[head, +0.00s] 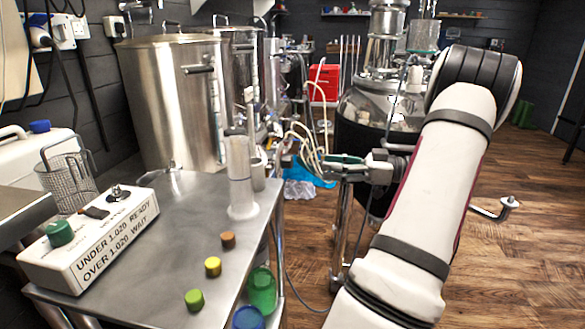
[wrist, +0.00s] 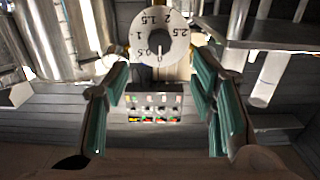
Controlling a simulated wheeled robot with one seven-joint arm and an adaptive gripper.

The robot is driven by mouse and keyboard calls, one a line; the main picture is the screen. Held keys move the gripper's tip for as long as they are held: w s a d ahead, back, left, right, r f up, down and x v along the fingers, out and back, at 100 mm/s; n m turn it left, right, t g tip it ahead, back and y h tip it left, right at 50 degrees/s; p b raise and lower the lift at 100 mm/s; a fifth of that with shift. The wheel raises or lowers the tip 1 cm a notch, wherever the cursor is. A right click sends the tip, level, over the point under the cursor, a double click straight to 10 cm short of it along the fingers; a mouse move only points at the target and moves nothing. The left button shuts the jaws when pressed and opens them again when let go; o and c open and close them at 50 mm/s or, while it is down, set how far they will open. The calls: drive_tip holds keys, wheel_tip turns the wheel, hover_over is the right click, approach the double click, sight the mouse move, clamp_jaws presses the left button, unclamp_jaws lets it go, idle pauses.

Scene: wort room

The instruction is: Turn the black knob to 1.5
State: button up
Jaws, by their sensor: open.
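A pale round dial (wrist: 177,52) faces my gripper in the wrist view. It is marked 0.5, 1, 1.5, 2 and 2.5 around a greyish centre. A short pale mark at the bottom of the centre lies close to the 0.5; I cannot be sure it is the pointer. In the head view my gripper (head: 332,162) points left near pale hoses; I cannot pick out the dial there.
A steel table (head: 150,270) at left carries a white labelled box (head: 110,240) with a green knob (head: 60,233), a clear cylinder (head: 241,180) and coloured caps. Steel pots (head: 165,100) stand behind. A box with coloured parts (wrist: 155,105) shows below the dial. Open floor lies right.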

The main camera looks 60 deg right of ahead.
sight(287, 161)
drive_tip(key=b+x, duration=0.2)
drive_tip(key=x, duration=0.8)
drive_tip(key=shift+w, duration=0.1)
drive_tip(key=c, duration=1.1)
